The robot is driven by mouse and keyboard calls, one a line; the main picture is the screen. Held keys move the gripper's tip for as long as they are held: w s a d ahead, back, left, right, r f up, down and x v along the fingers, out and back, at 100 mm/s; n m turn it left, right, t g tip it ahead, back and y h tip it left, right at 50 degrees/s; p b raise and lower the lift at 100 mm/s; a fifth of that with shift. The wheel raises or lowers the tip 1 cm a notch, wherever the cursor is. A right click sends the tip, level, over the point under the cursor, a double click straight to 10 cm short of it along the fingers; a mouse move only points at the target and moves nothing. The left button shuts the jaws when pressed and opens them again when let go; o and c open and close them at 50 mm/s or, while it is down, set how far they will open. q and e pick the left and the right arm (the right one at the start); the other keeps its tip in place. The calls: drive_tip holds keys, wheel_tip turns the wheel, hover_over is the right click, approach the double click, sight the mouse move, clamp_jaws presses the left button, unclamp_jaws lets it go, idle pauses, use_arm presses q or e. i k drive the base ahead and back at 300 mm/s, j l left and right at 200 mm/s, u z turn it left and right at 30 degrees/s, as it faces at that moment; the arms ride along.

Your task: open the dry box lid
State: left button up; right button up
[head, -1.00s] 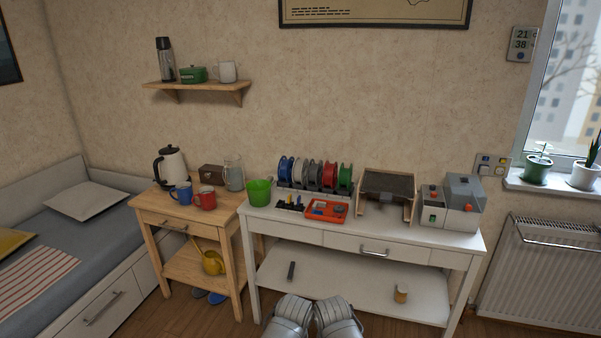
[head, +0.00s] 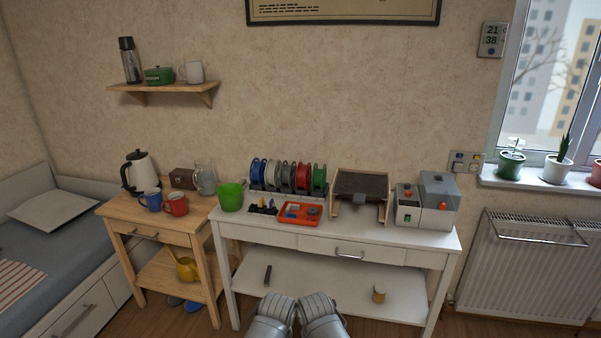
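The box that looks like the dry box (head: 439,203) is a grey block with an orange-red knob on its front. It stands at the right end of the white table (head: 330,238), and its grey lid (head: 440,184) looks closed. A smaller grey-white unit (head: 408,208) with a green switch and an orange part stands against its left side. Two grey parts of my arms show at the bottom centre, well in front of the table and far from the box. No gripper fingers can be made out.
On the table, left of the box, are an open-fronted unit with a dark top (head: 361,188), a row of spools (head: 289,175), a red tray (head: 299,213) and a green cup (head: 231,196). A radiator (head: 530,265) is at the right. The table's front right top is clear.

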sight(451, 185)
drive_tip(key=k+j, duration=0.1)
drive_tip(key=i+l+z, duration=0.25)
drive_tip(key=i, duration=0.2)
drive_tip(key=j+z, duration=0.1)
drive_tip(key=z, duration=1.3)
